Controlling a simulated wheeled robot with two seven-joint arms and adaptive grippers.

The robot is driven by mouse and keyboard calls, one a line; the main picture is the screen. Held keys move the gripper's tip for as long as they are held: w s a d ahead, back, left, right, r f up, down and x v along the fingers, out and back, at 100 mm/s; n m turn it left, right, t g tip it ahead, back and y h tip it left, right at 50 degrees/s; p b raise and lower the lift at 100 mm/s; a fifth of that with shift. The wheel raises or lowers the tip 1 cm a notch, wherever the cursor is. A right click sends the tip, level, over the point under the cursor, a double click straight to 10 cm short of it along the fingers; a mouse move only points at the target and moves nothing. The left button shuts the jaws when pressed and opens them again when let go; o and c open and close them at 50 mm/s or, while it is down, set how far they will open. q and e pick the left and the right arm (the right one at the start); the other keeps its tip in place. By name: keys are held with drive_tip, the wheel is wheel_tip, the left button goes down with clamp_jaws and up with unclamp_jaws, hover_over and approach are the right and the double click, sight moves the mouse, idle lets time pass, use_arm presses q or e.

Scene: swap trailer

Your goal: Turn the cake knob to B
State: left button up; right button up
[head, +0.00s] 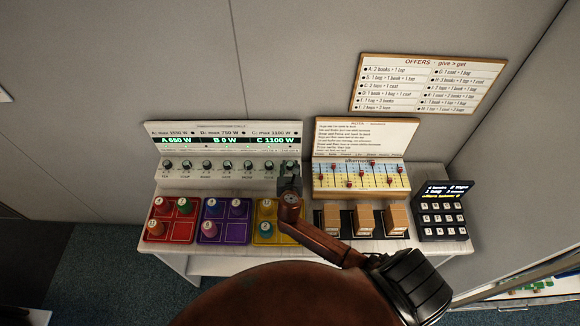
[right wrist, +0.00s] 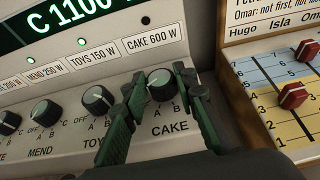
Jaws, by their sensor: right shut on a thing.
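The cake knob (right wrist: 161,84) is a dark round knob with a pale face at the right end of the knob row, above the label CAKE. My right gripper (right wrist: 160,98) has its green-grey fingers on both sides of it, shut on it. I cannot tell exactly where its pointer stands; the letters A and B show beside it. In the head view the right gripper (head: 289,172) is at the right end of the white control panel (head: 220,177) and largely hides the knob. My left gripper is in neither view.
A display (head: 222,140) above the knobs reads C 1100 W. Red (head: 156,235), purple (head: 208,239) and yellow (head: 290,238) trays stand in front. A slider board (head: 360,192) is close on the right, with brown boxes before it and a dark keypad (head: 443,232) beyond.

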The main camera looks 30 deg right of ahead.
drive_tip(key=shift+c, duration=0.8)
